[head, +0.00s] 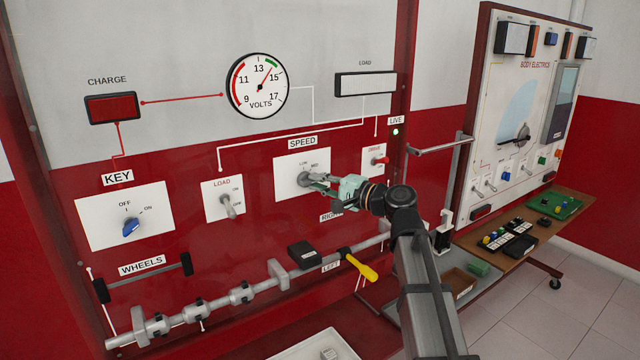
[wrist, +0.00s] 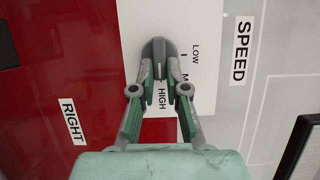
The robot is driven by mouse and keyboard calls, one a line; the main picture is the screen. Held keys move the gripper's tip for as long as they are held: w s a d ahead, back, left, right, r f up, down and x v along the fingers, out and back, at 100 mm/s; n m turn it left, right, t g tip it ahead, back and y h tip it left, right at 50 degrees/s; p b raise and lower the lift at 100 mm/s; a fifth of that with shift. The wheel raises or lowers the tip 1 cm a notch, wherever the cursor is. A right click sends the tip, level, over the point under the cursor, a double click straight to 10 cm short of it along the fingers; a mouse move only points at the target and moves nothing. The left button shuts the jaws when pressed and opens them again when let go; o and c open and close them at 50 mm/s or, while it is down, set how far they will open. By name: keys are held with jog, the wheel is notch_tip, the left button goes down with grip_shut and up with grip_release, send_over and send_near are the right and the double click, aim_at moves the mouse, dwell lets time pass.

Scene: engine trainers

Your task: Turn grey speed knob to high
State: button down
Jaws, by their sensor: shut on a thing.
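The grey speed knob (head: 303,180) sits on the white plate (head: 286,167) under the SPEED label, and it also shows in the wrist view (wrist: 157,48). My gripper (wrist: 159,72) is shut on the knob, with one finger on each side of its raised grip. In the wrist view the grip runs down the picture, lined up with the printed HIGH mark (wrist: 162,98). LOW and MED are printed to its right there. In the head view my gripper (head: 316,181) hides the knob's right side and the HIGH mark.
A LOAD switch (head: 230,205) stands left of the speed plate, and a red switch (head: 380,161) is on its right. A blue key knob (head: 131,227) is further left. A shaft with a yellow-handled tool (head: 360,266) runs below. The VOLTS gauge (head: 257,85) reads between 13 and 15.

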jog(key=shift+w+a+r, duration=0.1)
jog(key=shift+r, duration=0.05)
jog(key=c, duration=1.2)
grip_release()
jog(key=shift+a, duration=0.15)
jog(key=v, duration=1.2)
